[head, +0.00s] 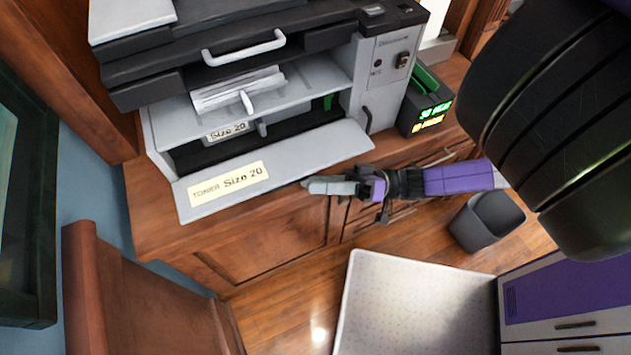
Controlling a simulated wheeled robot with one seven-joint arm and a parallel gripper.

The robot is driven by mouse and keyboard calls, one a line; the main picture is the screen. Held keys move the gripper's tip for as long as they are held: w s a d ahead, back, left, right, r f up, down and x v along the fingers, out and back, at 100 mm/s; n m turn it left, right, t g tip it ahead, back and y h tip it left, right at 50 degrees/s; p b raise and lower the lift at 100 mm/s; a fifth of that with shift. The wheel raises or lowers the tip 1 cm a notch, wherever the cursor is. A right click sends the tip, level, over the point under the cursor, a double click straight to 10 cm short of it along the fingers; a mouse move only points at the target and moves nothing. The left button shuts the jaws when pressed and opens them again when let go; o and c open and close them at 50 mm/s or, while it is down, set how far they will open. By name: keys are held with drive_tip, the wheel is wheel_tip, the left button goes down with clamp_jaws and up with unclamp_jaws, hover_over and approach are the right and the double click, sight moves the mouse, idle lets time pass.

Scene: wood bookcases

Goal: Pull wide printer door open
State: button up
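The printer (357,78) stands on a wooden cabinet. Its wide lower door (310,152), labelled "TONER Size 20", is folded down and outward, showing a dark cavity (205,157) behind it. My gripper (308,186) is just beyond the door's front edge, near its right end, pointing left. Its fingers look close together, but I cannot tell whether they are shut or whether they touch the door edge.
A black box with a lit green and yellow display (428,112) stands right of the printer. A dark bin (487,220) is on the floor. A white-topped unit (412,300) fills the lower middle. A wooden piece (140,285) stands lower left.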

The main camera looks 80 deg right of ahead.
drive_tip(key=d+f+b+v, duration=0.1)
drive_tip(key=b+v, duration=0.3)
drive_tip(key=v, duration=0.4)
drive_tip(key=shift+d, duration=0.25)
idle(0.6)
idle(0.8)
